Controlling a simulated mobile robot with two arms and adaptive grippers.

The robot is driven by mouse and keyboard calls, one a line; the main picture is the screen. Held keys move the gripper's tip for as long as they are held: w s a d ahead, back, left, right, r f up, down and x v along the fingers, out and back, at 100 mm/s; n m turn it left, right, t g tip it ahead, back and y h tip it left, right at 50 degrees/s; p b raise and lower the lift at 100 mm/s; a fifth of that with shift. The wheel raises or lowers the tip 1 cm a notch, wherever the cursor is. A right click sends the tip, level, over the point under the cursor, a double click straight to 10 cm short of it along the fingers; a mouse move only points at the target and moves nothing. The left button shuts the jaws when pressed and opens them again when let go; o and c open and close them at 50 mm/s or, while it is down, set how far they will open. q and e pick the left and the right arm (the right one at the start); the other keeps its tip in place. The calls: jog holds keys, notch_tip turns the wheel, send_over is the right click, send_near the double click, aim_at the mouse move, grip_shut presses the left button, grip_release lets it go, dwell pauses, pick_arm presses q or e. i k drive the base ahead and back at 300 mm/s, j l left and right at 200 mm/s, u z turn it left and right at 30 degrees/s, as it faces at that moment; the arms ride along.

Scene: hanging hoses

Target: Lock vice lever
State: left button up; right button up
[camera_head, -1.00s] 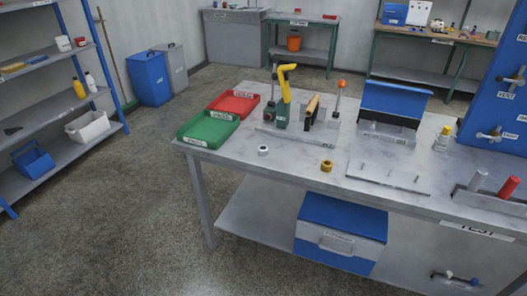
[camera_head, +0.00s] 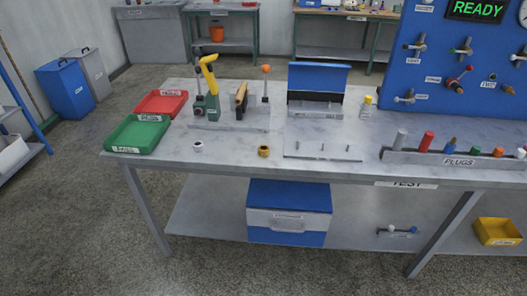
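A small fixture stands on the bench (camera_head: 240,140) on a grey base plate (camera_head: 228,127). At its left is a dark green body (camera_head: 207,107) with a yellow curved handle (camera_head: 208,73) on top. In its middle is a block with dark and tan upright jaws (camera_head: 241,100), which looks like the vice. Just right of it an upright rod with an orange ball knob (camera_head: 266,69) looks like a lever. I cannot tell whether it is locked. Neither of my grippers is in view.
Red (camera_head: 161,103) and green (camera_head: 137,133) trays lie left of the fixture. A white ring (camera_head: 198,146), a brass ring (camera_head: 263,151) and a pegged plate (camera_head: 322,150) lie in front. An open blue-lidded box (camera_head: 318,79), plug rack (camera_head: 455,162) and blue valve panel (camera_head: 440,60) are right.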

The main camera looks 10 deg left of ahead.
aim_at(266, 68)
jog(key=i+l+z, duration=0.25)
jog(key=i, duration=0.35)
jog(key=i+l+z, duration=0.2)
jog(key=i, duration=0.45)
jog(key=k+j, duration=0.05)
jog(key=j, duration=0.05)
